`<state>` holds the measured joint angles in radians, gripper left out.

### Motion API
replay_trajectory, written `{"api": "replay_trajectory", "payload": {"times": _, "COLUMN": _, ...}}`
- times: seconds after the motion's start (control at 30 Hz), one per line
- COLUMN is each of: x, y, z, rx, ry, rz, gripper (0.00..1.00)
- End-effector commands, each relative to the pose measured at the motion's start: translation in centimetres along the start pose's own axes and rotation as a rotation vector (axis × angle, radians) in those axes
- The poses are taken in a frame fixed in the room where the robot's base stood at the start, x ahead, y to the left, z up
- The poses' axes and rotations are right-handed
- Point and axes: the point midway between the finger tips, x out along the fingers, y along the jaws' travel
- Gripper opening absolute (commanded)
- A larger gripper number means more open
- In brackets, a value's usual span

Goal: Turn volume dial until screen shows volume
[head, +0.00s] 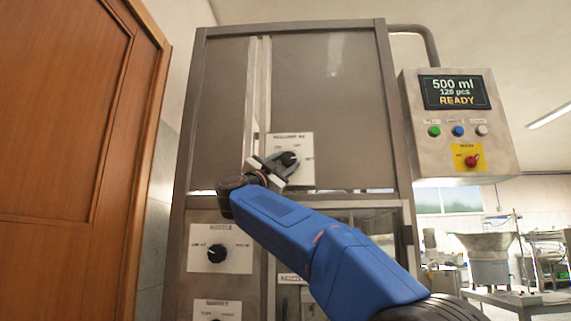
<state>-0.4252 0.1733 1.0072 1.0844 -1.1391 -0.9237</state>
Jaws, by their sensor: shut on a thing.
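The volume dial (289,158) is a black knob on a white plate (305,143) on the grey machine cabinet. The plate's heading is small and hard to read, and its scale marks are partly hidden by my gripper. My gripper (283,163) is shut on the dial, reaching up to it from the lower left. The screen (455,91) on the control box at the right reads "500 ml", "126 pcs" and "READY".
Below are a nozzle dial (216,253) and another labelled plate (217,309). The control box (462,167) has green, blue and white buttons and a red switch (471,160) on yellow. A wooden door (65,150) stands at left. Benches with equipment are at the right back.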

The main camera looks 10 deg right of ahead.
Motion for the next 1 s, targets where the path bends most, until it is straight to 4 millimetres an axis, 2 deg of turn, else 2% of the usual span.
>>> {"api": "replay_trajectory", "payload": {"times": 0.2, "x": 0.0, "y": 0.0, "z": -0.1, "rx": 0.001, "ry": 0.002, "rz": 0.000, "gripper": 0.17}}
{"api": "replay_trajectory", "payload": {"times": 0.23, "x": 0.0, "y": 0.0, "z": -0.1, "rx": 0.001, "ry": 0.002, "rz": 0.000, "gripper": 0.47}}
{"api": "replay_trajectory", "payload": {"times": 0.3, "x": 0.0, "y": 0.0, "z": -0.1, "rx": 0.000, "ry": 0.002, "rz": 0.000, "gripper": 0.59}}
{"api": "replay_trajectory", "payload": {"times": 0.67, "x": -0.3, "y": 0.0, "z": 0.0, "rx": 0.000, "ry": 0.000, "rz": -0.001, "gripper": 0.59}}
{"api": "replay_trajectory", "payload": {"times": 0.87, "x": -2.9, "y": -0.1, "z": -0.1, "rx": 0.000, "ry": -0.002, "rz": -0.003, "gripper": 0.59}}
{"api": "replay_trajectory", "payload": {"times": 1.0, "x": -5.7, "y": -0.1, "z": 0.0, "rx": -0.001, "ry": -0.002, "rz": -0.003, "gripper": 0.59}}
